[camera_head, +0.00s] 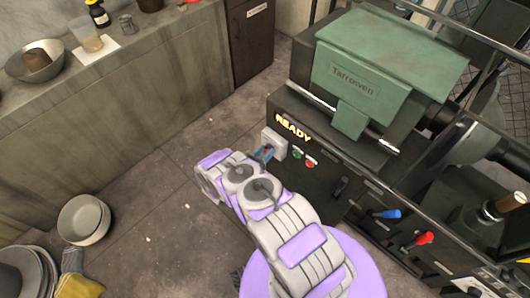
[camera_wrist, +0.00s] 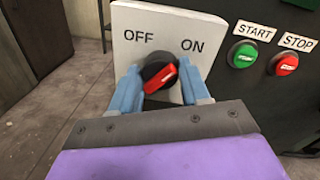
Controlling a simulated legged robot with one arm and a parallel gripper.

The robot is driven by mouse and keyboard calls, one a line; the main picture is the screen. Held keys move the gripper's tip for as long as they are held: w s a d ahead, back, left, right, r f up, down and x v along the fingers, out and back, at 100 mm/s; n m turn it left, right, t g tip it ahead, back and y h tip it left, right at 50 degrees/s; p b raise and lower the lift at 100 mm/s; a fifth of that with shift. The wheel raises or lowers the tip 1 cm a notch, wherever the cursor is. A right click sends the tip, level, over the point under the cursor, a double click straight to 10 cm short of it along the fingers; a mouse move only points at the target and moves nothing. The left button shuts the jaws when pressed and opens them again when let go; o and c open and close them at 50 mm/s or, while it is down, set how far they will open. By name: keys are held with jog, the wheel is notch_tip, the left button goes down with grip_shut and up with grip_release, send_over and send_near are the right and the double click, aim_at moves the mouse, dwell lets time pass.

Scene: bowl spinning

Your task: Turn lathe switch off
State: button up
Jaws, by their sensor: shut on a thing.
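The lathe switch (camera_wrist: 160,76) is a round black knob with a red handle, on a white plate (camera_wrist: 125,22) marked OFF at left and ON at right. Its red handle slants up to the right, on the ON side. My gripper (camera_wrist: 160,80) has its blue fingers on both sides of the knob and is shut on it. In the head view my gripper (camera_head: 263,154) is at the white switch box (camera_head: 273,141) on the lathe's front left, and the knob is mostly hidden there.
The lathe (camera_head: 375,75) has a green cover and a lit READY sign (camera_head: 293,128). Just right of the switch are a green START button (camera_wrist: 242,54) and a red STOP button (camera_wrist: 284,64). Blue (camera_head: 388,214) and red (camera_head: 424,238) levers stick out farther right. Bowls (camera_head: 84,219) stand at lower left.

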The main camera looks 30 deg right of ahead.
jog(key=n, duration=0.4)
jog(key=shift+w+a, duration=0.1)
jog(key=shift+w, duration=0.05)
jog(key=n, duration=0.3)
jog(key=shift+n, duration=0.4)
jog(key=n, duration=0.4)
jog(key=shift+w+g, duration=0.1)
jog(key=shift+g, duration=0.3)
jog(key=shift+w+a+f+n+g, duration=0.1)
jog(key=shift+n+g, duration=0.2)
jog(key=shift+n, duration=1.6)
jog(key=o, duration=1)
jog(key=shift+o, duration=0.2)
jog(key=p+v, duration=0.1)
jog(key=v, duration=1.6)
